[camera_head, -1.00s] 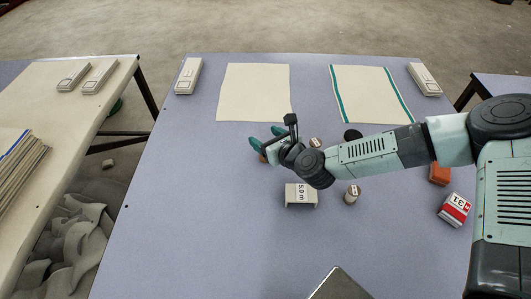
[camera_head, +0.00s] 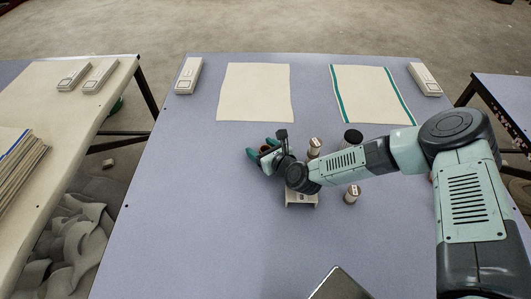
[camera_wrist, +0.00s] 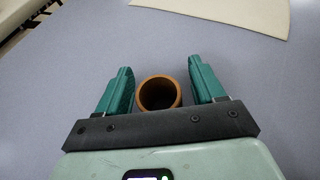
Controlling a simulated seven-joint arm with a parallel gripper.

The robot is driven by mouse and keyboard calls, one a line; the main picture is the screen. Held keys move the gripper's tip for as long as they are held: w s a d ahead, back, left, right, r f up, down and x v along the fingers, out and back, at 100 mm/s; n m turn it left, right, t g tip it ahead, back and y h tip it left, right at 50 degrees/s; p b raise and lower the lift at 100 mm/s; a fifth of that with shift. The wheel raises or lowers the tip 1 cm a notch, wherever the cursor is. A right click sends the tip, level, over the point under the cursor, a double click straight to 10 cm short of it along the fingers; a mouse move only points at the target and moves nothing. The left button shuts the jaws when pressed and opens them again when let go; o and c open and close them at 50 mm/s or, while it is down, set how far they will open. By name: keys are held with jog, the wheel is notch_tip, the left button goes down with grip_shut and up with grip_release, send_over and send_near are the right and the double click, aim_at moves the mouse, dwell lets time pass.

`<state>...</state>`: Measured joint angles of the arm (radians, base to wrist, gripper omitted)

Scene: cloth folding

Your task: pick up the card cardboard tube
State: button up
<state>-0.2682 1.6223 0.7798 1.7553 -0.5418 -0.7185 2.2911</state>
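The cardboard tube (camera_wrist: 159,93) is a brown, hollow, round tube seen from above in the wrist view. It stands between the two teal fingers of my gripper (camera_wrist: 160,90), with gaps visible on both sides, wider on the right. My gripper is open. In the head view, my gripper (camera_head: 264,152) is low over the middle left of the table, and a small brown part of the tube (camera_head: 266,148) shows between the fingers. The rest of the tube is hidden by the gripper.
Small cylinders (camera_head: 314,147) (camera_head: 352,194) and a dark round item (camera_head: 352,138) stand near my arm. A pale block (camera_head: 300,199) is partly under my wrist. Two cloths (camera_head: 254,93) (camera_head: 371,95) lie at the back. The table's left front is clear.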

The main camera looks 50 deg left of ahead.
jog(key=c, duration=0.9)
jog(key=shift+c, duration=0.2)
jog(key=shift+r, duration=0.15)
